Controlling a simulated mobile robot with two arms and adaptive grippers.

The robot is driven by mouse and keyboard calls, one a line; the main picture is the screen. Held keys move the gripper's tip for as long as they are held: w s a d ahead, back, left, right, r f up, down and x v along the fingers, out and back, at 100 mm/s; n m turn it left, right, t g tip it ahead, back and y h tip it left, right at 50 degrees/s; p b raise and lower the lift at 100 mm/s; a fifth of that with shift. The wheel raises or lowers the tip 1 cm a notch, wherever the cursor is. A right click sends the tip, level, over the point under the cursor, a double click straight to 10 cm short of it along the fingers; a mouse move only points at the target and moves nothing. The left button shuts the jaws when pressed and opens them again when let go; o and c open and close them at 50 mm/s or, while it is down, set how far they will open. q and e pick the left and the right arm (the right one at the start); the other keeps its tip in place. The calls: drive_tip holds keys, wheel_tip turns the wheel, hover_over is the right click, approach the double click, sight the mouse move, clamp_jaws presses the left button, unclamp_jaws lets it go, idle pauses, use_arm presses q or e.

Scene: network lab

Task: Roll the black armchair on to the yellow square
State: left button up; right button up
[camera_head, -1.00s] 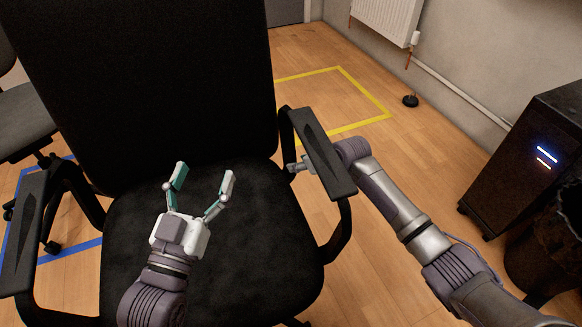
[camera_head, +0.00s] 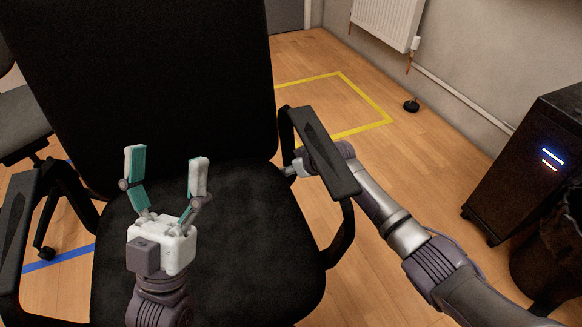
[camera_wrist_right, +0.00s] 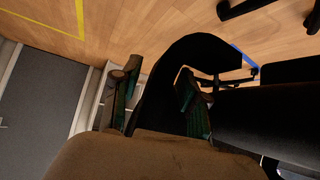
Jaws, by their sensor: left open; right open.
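The black armchair (camera_head: 215,235) fills the left and middle of the head view, its tall backrest away from me. Its armrests stand at the left (camera_head: 20,225) and right (camera_head: 325,155) of the seat. The yellow square (camera_head: 335,72), a taped outline on the floor, lies beyond and right of the chair, partly hidden by it. My left gripper (camera_head: 167,160) is open and empty above the seat. My right gripper is mostly hidden behind the right armrest. In the right wrist view its fingers (camera_wrist_right: 158,72) are open around a curved black part of the chair; contact is unclear.
A black cabinet (camera_head: 520,165) with lit strips stands at the right, beside a dark bin (camera_head: 545,265). A radiator (camera_head: 388,18) hangs on the back wall. A small black object (camera_head: 411,106) lies on the floor. Another chair (camera_head: 18,120) and blue tape (camera_head: 62,258) are at the left.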

clamp_jaws()
idle(0.3)
